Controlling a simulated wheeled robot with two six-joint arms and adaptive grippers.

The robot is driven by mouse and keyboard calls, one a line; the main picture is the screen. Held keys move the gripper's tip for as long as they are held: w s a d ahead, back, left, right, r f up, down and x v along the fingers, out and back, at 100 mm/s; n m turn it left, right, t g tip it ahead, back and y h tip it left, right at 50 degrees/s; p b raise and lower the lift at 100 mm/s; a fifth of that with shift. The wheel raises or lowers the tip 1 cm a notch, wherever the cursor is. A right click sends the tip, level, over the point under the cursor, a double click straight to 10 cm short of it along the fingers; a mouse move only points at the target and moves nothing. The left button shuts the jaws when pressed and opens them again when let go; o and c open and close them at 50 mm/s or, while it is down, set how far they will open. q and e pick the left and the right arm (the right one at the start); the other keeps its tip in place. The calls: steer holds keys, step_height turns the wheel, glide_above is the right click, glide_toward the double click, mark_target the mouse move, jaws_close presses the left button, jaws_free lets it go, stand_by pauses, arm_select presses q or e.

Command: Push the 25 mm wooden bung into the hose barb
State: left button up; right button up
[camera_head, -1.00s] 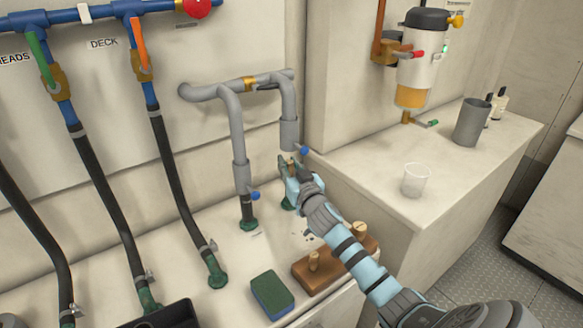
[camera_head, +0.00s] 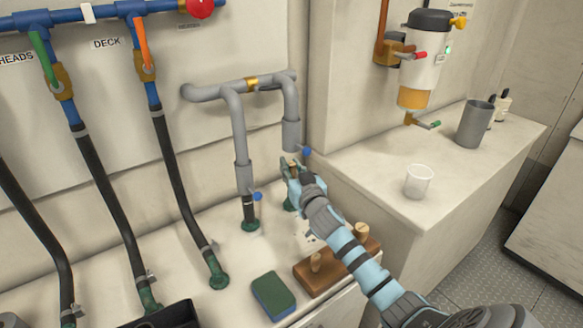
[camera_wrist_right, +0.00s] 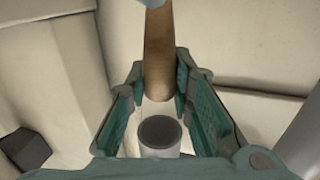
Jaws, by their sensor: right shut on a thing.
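My right gripper (camera_head: 289,168) is just below the open lower end of the right-hand grey pipe (camera_head: 291,134), by its blue-knobbed valve. In the right wrist view my right gripper (camera_wrist_right: 161,95) is shut on the tan wooden bung (camera_wrist_right: 158,60), which is held between its fingertips. A pale grey tube end with a dark round mouth (camera_wrist_right: 160,133) shows between the fingers, apart from the bung's end in that picture; I take it for the hose barb. I cannot tell the true gap. My left gripper is out of view.
A brown wooden block (camera_head: 322,277) with upright wooden bungs stands under my right arm, beside a green-and-blue sponge (camera_head: 273,296). The left grey pipe (camera_head: 241,160) and black hoses (camera_head: 180,170) stand left. A clear cup (camera_head: 418,181) is on the right counter.

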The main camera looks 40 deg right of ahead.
steer(key=shift+f+b, duration=1.6)
steer(key=shift+f, duration=0.2)
steer(key=o, duration=1)
steer(key=shift+r, duration=0.15)
step_height(320, 180, up, 4)
steer(key=p, duration=0.4)
steer(key=shift+r, duration=0.2)
steer(key=s, duration=0.9)
steer(key=s+a+r+n+g+y, duration=0.1)
steer(key=s+a+n+y, duration=0.3)
steer(key=a+y, duration=0.2)
steer(key=s+a+r+n+g+y, duration=0.2)
steer(key=s+a+n+y, duration=0.2)
steer(key=a+y, duration=0.2)
steer(key=s+a+r+n+g+y, duration=0.2)
steer(key=s+a+n+y, duration=0.2)
steer(key=a, duration=0.6)
steer(key=shift+s+a+r+n+y+b, duration=0.15)
steer(key=shift+n+y, duration=0.1)
steer(key=shift+y, duration=0.35)
steer(key=shift+s+d+r+n+y+b, duration=0.15)
steer(key=shift+n+y, duration=0.1)
steer(key=shift+y, duration=0.35)
